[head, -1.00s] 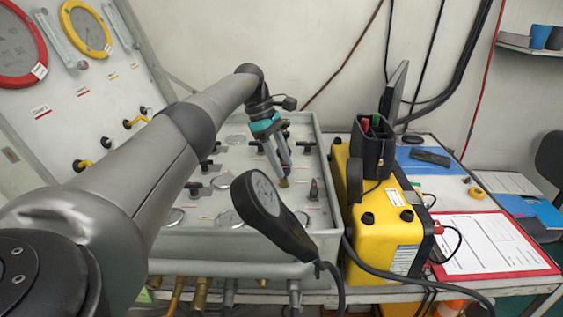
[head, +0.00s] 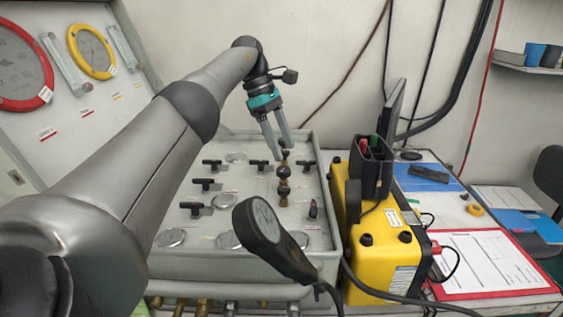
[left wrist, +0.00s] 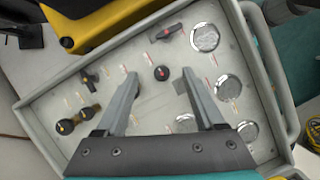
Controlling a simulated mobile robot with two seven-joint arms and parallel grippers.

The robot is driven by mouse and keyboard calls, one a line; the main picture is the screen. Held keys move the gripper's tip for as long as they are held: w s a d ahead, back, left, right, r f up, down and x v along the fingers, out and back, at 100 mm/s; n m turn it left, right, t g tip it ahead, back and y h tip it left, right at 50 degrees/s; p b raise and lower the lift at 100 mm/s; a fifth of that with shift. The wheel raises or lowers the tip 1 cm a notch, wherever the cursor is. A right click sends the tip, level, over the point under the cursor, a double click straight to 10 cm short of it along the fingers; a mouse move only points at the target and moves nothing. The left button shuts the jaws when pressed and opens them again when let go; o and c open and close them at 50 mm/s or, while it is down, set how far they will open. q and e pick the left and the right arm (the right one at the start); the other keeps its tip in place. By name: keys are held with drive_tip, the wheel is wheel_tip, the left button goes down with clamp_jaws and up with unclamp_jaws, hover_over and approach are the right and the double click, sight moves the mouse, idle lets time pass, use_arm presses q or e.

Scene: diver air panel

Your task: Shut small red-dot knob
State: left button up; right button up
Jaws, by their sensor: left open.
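A small round dark knob with a red dot (left wrist: 162,73) stands on the grey panel (left wrist: 130,60) in the left wrist view, between the fingertips as seen from there. In the head view, dark and brass-coloured knobs (head: 283,190) stand on the panel below the fingertips; which one has the red dot is too small to tell. My left gripper (head: 280,150) is open and empty, pointing down over the panel's back right part. It also shows in the left wrist view (left wrist: 160,76), with a finger on each side of the knob. Contact is not visible. My right gripper is out of view.
Several black lever handles (head: 206,184) stand on the panel. A dark handheld device with a round face (head: 260,225) rises at the panel's front. A yellow case (head: 383,245) stands close on the right. An upright gauge board (head: 70,120) is at the left.

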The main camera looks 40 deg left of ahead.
use_arm(q)
wheel_tip(320, 180, up, 9)
drive_tip(key=p, duration=0.6)
drive_tip(key=shift+r, duration=0.15)
